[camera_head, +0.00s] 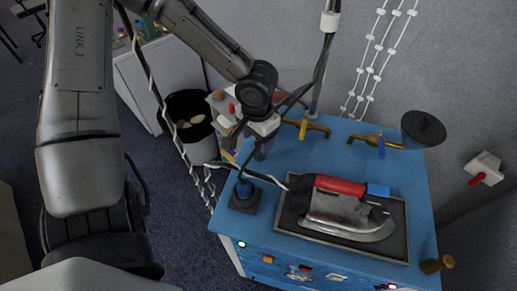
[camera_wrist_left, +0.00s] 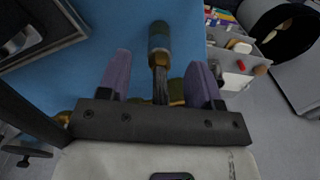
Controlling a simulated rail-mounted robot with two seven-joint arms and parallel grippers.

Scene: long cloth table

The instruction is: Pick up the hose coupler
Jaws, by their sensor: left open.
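My left gripper (camera_head: 250,152) is at the back left of the blue table, pointing down. In the left wrist view its two purple fingers (camera_wrist_left: 160,62) are open and spread apart. A dark green and brass cylinder (camera_wrist_left: 160,38), which looks like the hose coupler, shows between and just beyond the fingers, apart from both. In the head view my wrist and fingers mostly hide that spot. I cannot tell how far below the fingertips the cylinder is. My right gripper is not in view.
A red-handled iron (camera_head: 340,213) lies on a dark tray (camera_head: 291,224). A blue-topped black block (camera_head: 244,196) stands left of it. Brass taps (camera_head: 378,142) are at the back. A brass cylinder (camera_head: 437,264) is at the front right corner. A black bin (camera_head: 190,104) stands left of the table.

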